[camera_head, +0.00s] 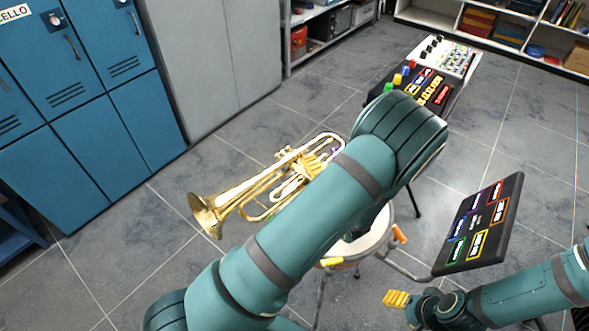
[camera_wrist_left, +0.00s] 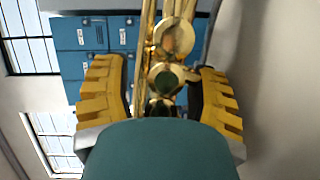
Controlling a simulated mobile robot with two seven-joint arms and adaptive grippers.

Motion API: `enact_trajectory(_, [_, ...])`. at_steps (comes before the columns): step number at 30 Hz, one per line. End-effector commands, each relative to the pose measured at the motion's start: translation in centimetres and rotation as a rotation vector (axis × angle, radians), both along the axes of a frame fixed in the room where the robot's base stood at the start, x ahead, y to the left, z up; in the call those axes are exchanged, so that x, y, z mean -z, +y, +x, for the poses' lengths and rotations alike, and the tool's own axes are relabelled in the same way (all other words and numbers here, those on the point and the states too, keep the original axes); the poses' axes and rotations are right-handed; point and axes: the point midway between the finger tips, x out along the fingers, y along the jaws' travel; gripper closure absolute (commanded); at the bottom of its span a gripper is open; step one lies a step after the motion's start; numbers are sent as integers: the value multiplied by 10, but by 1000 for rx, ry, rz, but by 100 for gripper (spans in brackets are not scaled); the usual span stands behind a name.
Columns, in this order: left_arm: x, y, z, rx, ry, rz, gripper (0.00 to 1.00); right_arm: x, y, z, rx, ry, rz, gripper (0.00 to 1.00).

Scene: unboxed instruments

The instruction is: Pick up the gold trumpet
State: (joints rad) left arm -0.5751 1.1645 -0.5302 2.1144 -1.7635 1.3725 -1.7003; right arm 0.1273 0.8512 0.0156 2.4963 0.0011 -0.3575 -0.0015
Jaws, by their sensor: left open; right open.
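The gold trumpet (camera_head: 222,203) lies at a slant left of centre in the head view, with its bell toward the lower left. My left arm crosses in front of its right side, and what supports it is hidden. My left gripper is hidden behind that arm in the head view. In the left wrist view my left gripper (camera_wrist_left: 158,74) is open, with a yellow finger on each side of the trumpet's tubes and round caps (camera_wrist_left: 177,38). My right gripper (camera_head: 396,299) is open, low right and away from the trumpet.
A drum (camera_head: 372,240) on a stand and a black drum pad (camera_head: 477,228) stand right of my left arm. A black unit with coloured buttons (camera_head: 432,90) is behind. Blue lockers (camera_head: 75,85) and a grey cabinet (camera_head: 205,55) line the left. Floor is clear between.

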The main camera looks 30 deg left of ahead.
Motion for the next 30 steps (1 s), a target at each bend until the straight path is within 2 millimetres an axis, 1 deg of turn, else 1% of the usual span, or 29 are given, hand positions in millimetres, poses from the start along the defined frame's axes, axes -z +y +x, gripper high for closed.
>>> enact_trajectory(1, [0, 0, 0, 0, 0, 0, 43, 0, 0, 0, 0, 0, 0, 42])
enact_trajectory(2, [0, 0, 0, 0, 0, 0, 53, 0, 0, 0, 0, 0, 0, 42])
enact_trajectory(3, [0, 0, 0, 0, 0, 0, 67, 0, 0, 0, 0, 0, 0, 42])
enact_trajectory(6, [0, 0, 0, 0, 0, 0, 100, 0, 0, 0, 0, 0, 0, 42])
enact_trajectory(22, [-4, 0, 0, -1, -4, 4, 100, -1, 0, 0, 0, 1, 0, 42])
enact_trajectory(26, [-17, 0, 0, -2, -5, 3, 100, -6, 0, -1, -1, 2, 0, 42])
enact_trajectory(30, [-41, 0, 0, 0, -7, 3, 100, -16, 0, -3, -1, 6, 1, 42])
